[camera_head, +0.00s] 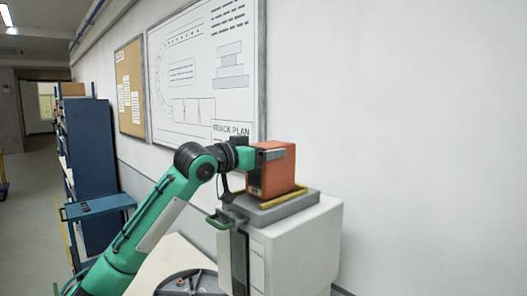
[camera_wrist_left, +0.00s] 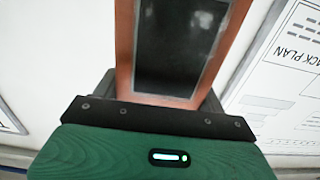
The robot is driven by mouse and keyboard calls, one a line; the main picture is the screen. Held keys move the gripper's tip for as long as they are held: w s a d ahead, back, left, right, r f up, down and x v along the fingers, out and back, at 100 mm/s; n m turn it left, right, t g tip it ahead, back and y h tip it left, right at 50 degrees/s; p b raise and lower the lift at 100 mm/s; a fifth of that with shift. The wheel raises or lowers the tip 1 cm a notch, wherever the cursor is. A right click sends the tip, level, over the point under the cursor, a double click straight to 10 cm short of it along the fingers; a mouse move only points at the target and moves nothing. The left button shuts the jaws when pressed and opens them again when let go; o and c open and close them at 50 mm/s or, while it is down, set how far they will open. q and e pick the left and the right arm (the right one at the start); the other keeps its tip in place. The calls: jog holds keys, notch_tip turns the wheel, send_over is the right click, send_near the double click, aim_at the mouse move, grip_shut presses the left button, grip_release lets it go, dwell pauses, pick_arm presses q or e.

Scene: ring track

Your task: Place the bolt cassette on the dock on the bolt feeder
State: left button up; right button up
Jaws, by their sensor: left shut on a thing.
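The bolt cassette (camera_head: 280,172) is an orange box, upright over the grey dock (camera_head: 268,214) with yellow edge strips. The dock is on top of the white bolt feeder (camera_head: 305,250). My left gripper (camera_head: 269,154) is shut on the upper part of the cassette, coming from the left. The cassette's underside is hidden behind the front yellow strip, so I cannot tell whether it touches the dock. In the left wrist view the cassette (camera_wrist_left: 124,45) shows its orange frame and dark window between the fingers. My right gripper is not in view.
A round grey tray (camera_head: 190,284) is at the bottom, left of the feeder. A blue cabinet (camera_head: 90,165) and a small blue shelf (camera_head: 98,206) stand further left. A wall with a track plan board (camera_head: 205,75) is behind the feeder.

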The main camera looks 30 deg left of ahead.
pick_arm(q)
jog(key=shift+f, duration=0.2)
jog(key=o, duration=1.1)
jog(key=shift+f, duration=0.2)
jog(key=o, duration=0.4)
jog(key=shift+s, duration=0.1)
jog(key=shift+r, duration=0.2)
jog(key=b+v, duration=0.6)
jog(key=v, duration=0.6)
